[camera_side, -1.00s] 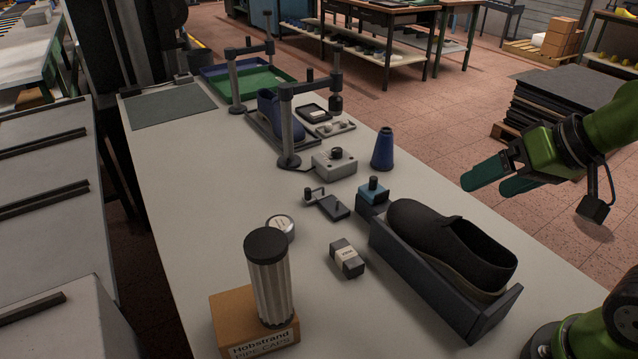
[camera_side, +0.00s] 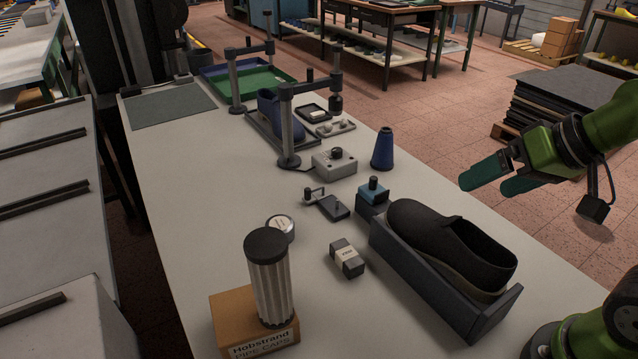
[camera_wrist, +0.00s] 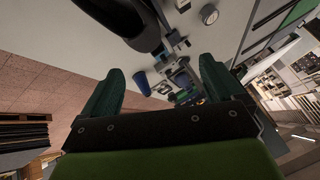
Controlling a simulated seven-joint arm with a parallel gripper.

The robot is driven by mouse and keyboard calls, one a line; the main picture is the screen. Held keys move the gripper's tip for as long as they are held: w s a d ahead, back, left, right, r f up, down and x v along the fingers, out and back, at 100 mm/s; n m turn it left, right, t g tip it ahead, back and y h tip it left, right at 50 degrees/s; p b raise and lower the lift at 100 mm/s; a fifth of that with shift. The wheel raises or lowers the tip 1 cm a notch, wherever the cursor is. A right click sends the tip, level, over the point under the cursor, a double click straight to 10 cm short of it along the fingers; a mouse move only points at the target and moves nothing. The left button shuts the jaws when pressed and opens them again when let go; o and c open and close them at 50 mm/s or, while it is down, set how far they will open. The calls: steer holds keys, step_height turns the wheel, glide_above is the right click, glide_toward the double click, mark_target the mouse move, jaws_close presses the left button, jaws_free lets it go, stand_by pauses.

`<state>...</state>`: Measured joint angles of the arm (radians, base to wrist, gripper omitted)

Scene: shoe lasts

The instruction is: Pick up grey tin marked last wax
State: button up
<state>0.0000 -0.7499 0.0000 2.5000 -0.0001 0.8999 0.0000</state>
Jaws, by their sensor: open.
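The grey tin (camera_side: 280,227) is a small round tin with a pale label on its top. It stands on the light bench, just behind the ribbed cylinder, which hides part of its near side. What looks like the same tin shows small near the top of the wrist view (camera_wrist: 209,15); its lettering is too small to read. My gripper (camera_side: 497,180) hangs in the air past the right edge of the bench, well to the right of the tin. Its two green fingers are apart, with nothing between them; they also show in the wrist view (camera_wrist: 158,88).
The ribbed cylinder with a dark lid (camera_side: 270,285) stands on a brown box (camera_side: 232,322). A black shoe in a dark cradle (camera_side: 430,280), a small labelled block (camera_side: 347,258), a blue cone (camera_side: 383,150) and a post clamp (camera_side: 290,125) stand around.

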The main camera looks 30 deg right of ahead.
steer(key=n+g+h, duration=0.2)
steer(key=n+g, duration=0.1)
glide_toward(280, 224)
steer(key=x, duration=0.4)
steer(key=shift+w+d+f, duration=0.1)
steer(key=shift+w+f, duration=0.05)
steer(key=shift+f, duration=0.1)
steer(key=shift+x, duration=3.05)
